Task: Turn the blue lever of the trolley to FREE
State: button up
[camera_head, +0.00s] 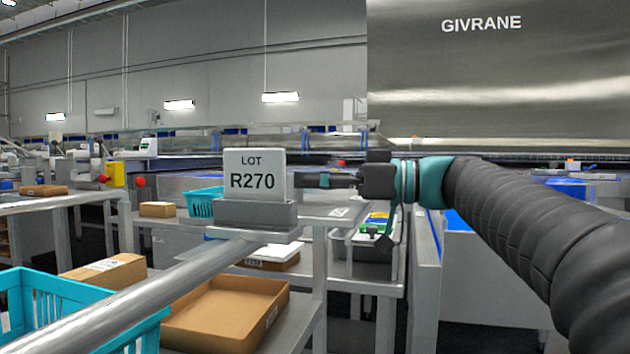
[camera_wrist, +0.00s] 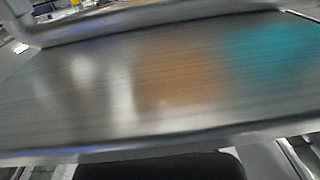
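I cannot make out a blue lever or a FREE mark in either view. In the head view, a grey metal frame with a thick round rail (camera_head: 185,283) stands at front left and may be the trolley; I cannot be sure. A white sign reading LOT R270 (camera_head: 256,174) sits on a grey block on it. My gripper (camera_head: 318,180) points left, with its tip partly hidden behind the sign; whether it is open or shut does not show. The wrist view is filled by a shiny metal surface (camera_wrist: 100,95) with brown and teal reflections.
A teal crate (camera_head: 40,284) and an open brown carton (camera_head: 279,297) are at front left. A smaller teal basket (camera_head: 202,204) stands behind the sign. A grey bin (camera_head: 368,251) with green and yellow items is below my wrist. A large GIVRANE metal panel (camera_head: 500,80) is behind.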

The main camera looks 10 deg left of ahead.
grip_shut()
jog(key=shift+w+g, duration=0.1)
jog(key=shift+g, duration=0.4)
jog(key=n+g+p, duration=0.1)
jog(key=g, duration=0.1)
jog(key=w+n+g+p, duration=0.1)
jog(key=n+g, duration=0.1)
jog(key=shift+r+g, duration=0.1)
jog(key=shift+g, duration=0.2)
jog(key=shift+w+a+n+g+h+p, duration=0.15)
jog(key=shift+n+g+h+p, duration=0.3)
jog(key=shift+n+g+p, duration=0.45)
jog(key=shift+w+n+g+h+p, duration=0.15)
jog(key=shift+n+g+h+p, duration=0.3)
jog(key=shift+n+g+p, duration=0.45)
jog(key=shift+g, duration=0.3)
